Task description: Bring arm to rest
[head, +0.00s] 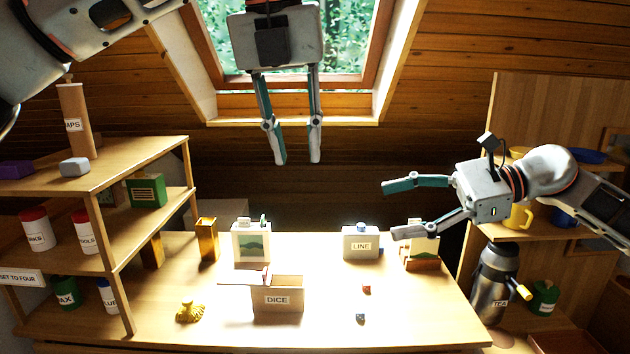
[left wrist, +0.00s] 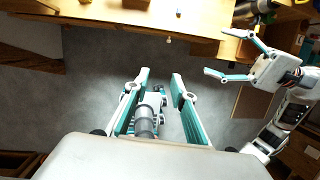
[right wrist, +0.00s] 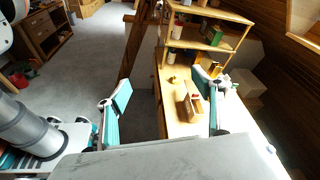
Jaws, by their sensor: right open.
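My left gripper (head: 298,160) hangs fingers down in front of the skylight in the head view, high above the back of the table. Its two fingers are apart with nothing between them; they also show apart in the left wrist view (left wrist: 160,77). My right gripper (head: 390,210) is over the right part of the table, pointing left. Its fingers are spread and empty, and they frame an empty gap in the right wrist view (right wrist: 160,82). The right gripper's lower finger is in front of a small picture stand (head: 424,252), partly hiding it.
The table (head: 420,315) holds a DICE box (head: 278,300), a LINE box (head: 361,243), a picture box (head: 251,243), a brass post (head: 207,240), a yellow figure (head: 190,311) and two dice (head: 366,288). Shelves (head: 150,222) stand left; a flask (head: 494,285) stands right.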

